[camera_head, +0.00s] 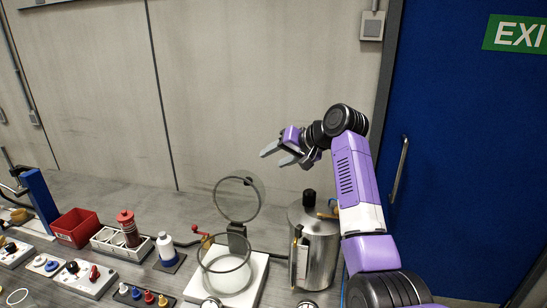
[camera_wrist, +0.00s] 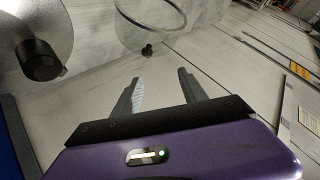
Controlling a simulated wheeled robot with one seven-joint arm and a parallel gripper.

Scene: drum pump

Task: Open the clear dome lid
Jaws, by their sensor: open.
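The clear dome lid (camera_head: 257,210) stands raised, nearly upright, on a dark hinge behind the clear round chamber (camera_head: 225,281). A small black knob sits at the lid's upper edge. In the wrist view the lid (camera_wrist: 121,30) shows at the top with its knob (camera_wrist: 147,50) towards the fingers. My gripper (camera_head: 277,157) is open and empty, above and to the right of the lid in the head view. Both fingers are apart in the wrist view (camera_wrist: 159,76), with nothing between them. No contact with the lid shows.
A steel canister (camera_head: 318,250) with a black cap stands right of the chamber, below my arm. A red-handled valve (camera_head: 204,238), white bottle (camera_head: 166,248) and red bin (camera_head: 75,228) are to the left. The wall behind is bare; a blue door (camera_head: 460,150) is at right.

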